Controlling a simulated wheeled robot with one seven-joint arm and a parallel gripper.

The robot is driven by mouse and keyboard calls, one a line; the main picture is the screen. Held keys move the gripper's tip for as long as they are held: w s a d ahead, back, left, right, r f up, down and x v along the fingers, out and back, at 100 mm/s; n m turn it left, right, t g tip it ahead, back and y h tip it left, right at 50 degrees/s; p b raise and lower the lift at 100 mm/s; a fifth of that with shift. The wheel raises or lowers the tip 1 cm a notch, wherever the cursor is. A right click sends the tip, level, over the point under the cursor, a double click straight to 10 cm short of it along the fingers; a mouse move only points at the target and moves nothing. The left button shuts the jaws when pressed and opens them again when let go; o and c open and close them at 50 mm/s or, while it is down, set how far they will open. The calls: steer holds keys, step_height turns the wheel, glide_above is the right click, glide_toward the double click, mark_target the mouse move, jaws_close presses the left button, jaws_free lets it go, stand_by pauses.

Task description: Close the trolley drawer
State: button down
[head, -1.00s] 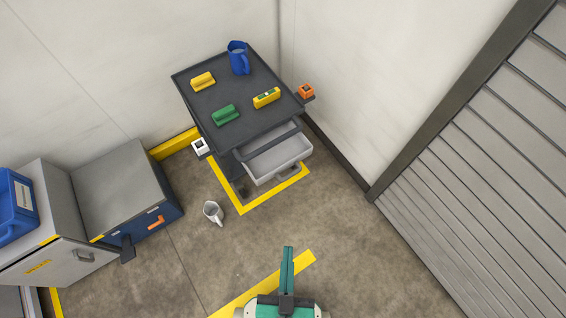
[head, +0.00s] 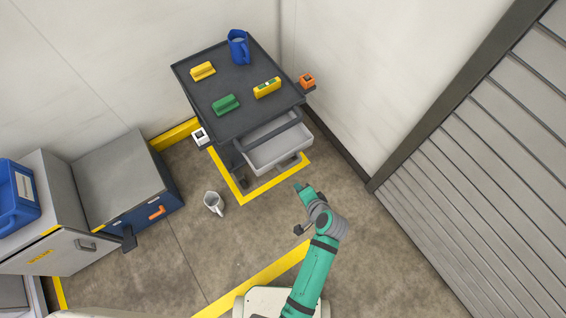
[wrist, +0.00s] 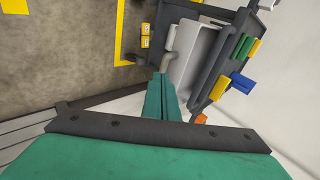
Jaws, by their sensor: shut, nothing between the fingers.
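The trolley (head: 232,122) stands in the corner with a dark top, and also shows sideways in the wrist view. Its light grey drawer (head: 280,150) sticks out at the front under the top, open and looking empty. In the wrist view the drawer (wrist: 196,52) and its grey handle (wrist: 168,62) are close beyond my fingertips. My gripper (head: 298,187) is in front of the drawer, apart from it in the head view. In the wrist view my gripper's fingers (wrist: 161,78) are together with nothing between them. Whether they touch the handle is unclear.
A green block (head: 225,105), two yellow ones and a blue jug (head: 238,47) are on the trolley top. A white mug (head: 213,203) is on the floor left of my arm. Cabinets stand at left, a slatted shutter (head: 480,160) at right. Floor before the drawer is clear.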

steer(key=w+r+y, duration=0.2)
steer(key=w, duration=0.1)
glide_toward(279, 160)
step_height(279, 160, down, 3)
steer(key=w+a, duration=0.2)
steer(key=shift+w+a+f+g, duration=0.1)
steer(key=shift+w+f+g, duration=0.05)
steer(key=shift+w+g, duration=0.2)
steer(key=shift+w+a, duration=0.3)
steer(key=shift+w, duration=0.1)
steer(key=w+a, duration=0.1)
steer(key=w, duration=0.1)
steer(key=w+a, duration=0.3)
steer(key=w, duration=0.1)
steer(key=shift+w+a, duration=0.3)
steer(key=shift+a, duration=0.15)
steer(key=shift+s, duration=0.15)
